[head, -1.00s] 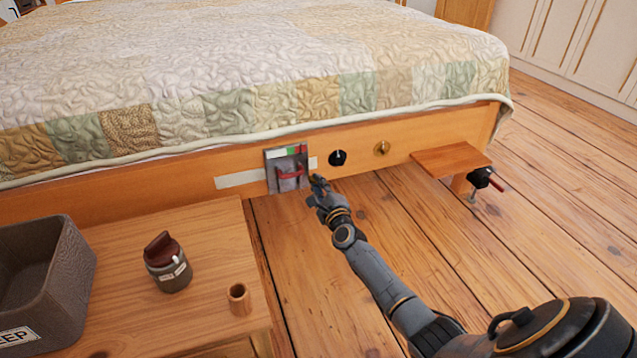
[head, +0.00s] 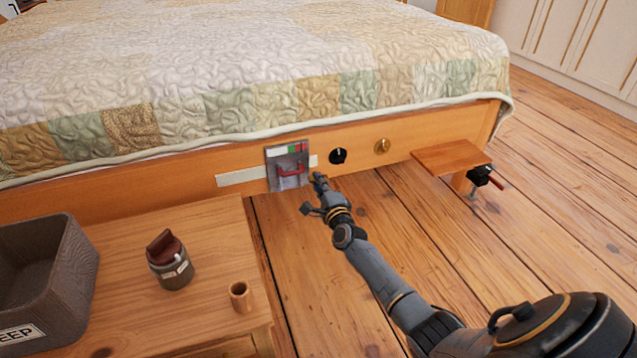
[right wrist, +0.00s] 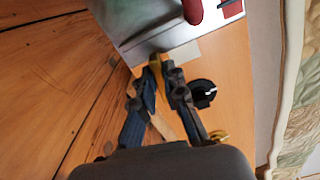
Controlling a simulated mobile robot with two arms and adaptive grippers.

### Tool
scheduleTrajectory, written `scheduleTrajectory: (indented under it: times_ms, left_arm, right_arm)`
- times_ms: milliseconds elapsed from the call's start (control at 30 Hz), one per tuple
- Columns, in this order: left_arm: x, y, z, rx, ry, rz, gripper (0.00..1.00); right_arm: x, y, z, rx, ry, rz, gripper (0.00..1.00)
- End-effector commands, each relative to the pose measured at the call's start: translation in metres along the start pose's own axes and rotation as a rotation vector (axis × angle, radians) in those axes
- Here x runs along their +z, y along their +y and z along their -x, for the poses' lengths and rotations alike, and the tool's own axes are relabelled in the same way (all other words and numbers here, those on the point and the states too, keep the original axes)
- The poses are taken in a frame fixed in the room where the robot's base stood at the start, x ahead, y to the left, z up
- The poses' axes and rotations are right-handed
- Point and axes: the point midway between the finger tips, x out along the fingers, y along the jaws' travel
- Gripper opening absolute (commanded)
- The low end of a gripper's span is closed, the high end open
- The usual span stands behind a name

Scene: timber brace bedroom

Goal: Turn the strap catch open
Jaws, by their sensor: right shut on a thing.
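My right gripper (head: 318,182) is just right of the plate. In the right wrist view my right gripper (right wrist: 162,68) is shut on a small yellow piece (right wrist: 157,65) near the plate's edge, clear of the red handle. What the yellow piece belongs to is unclear. My left gripper is out of view.
A black knob (head: 338,156) and a brass knob (head: 382,146) are on the rail (head: 220,160) to the right. A wooden shelf (head: 450,158) with a clamp juts out farther right. A table (head: 130,310) holds a bin, jar and wooden cup at lower left. Floor before the rail is clear.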

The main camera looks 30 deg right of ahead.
Motion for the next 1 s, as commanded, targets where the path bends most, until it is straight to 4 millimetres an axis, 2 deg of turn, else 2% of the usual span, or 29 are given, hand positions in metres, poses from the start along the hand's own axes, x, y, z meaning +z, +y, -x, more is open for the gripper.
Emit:
scheduleTrajectory:
  times_ms: [100,133,233,633,1000]
  left_arm:
    - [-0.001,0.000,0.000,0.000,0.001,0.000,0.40]
    - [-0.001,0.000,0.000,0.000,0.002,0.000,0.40]
    - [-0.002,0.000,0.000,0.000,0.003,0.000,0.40]
    - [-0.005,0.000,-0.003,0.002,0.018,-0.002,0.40]
    - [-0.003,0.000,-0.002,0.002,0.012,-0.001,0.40]
  right_arm:
    - [0.001,0.002,0.001,0.004,-0.002,0.003,0.00]
    - [0.001,0.002,0.001,0.004,-0.002,0.003,0.13]
    - [0.001,0.002,0.001,0.004,-0.002,0.002,0.34]
    - [0.001,0.001,0.005,0.001,-0.001,-0.002,0.34]
    - [0.001,0.002,0.057,0.003,-0.001,0.000,0.34]
